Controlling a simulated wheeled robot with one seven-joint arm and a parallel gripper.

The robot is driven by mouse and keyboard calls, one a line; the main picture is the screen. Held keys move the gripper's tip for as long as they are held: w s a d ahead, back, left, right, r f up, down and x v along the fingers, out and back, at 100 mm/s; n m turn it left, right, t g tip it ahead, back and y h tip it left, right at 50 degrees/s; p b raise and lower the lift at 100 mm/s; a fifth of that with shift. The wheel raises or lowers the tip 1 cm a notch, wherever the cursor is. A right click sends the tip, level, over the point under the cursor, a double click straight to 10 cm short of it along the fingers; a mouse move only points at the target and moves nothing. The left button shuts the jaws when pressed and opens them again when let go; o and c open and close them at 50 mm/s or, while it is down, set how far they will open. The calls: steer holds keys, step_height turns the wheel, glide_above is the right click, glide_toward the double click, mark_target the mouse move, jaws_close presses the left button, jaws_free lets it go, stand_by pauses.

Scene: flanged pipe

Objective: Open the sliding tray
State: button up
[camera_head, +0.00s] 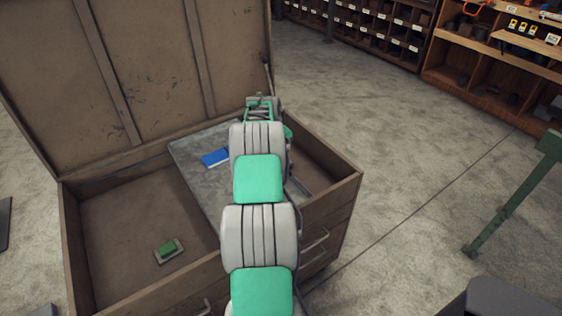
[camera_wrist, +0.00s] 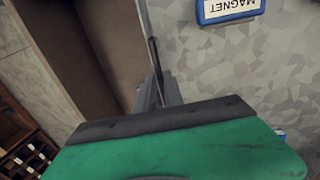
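The sliding tray (camera_head: 197,178) is a grey mottled metal panel inside an open wooden chest (camera_head: 345,190), right of its middle. It fills the upper right of the wrist view (camera_wrist: 225,65). A blue item (camera_head: 215,157) lies on it; the wrist view shows its label (camera_wrist: 228,8) reading MAGNET, upside down. My gripper (camera_head: 262,103) is at the tray's far right part, mostly hidden behind my arm. In the wrist view its grey fingers (camera_wrist: 160,92) are close to the tray's edge, beside a thin dark upright strip. Their gap and any contact are hidden.
The chest's lid (camera_head: 130,70) stands open behind. A green block on a pale base (camera_head: 169,250) lies in the left compartment. Drawers with handles (camera_head: 315,240) are on the chest's front. Shelving (camera_head: 500,80) stands at the back right; the floor between is mostly clear.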

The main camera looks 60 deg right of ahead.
steer(key=o, duration=0.4)
steer(key=shift+f, duration=0.1)
steer(key=shift+c, duration=0.2)
step_height(320, 180, up, 8)
steer(key=a, duration=0.1)
steer(key=shift+w+a+f, duration=0.15)
steer(key=shift+w+a, duration=0.05)
steer(key=shift+w, duration=0.1)
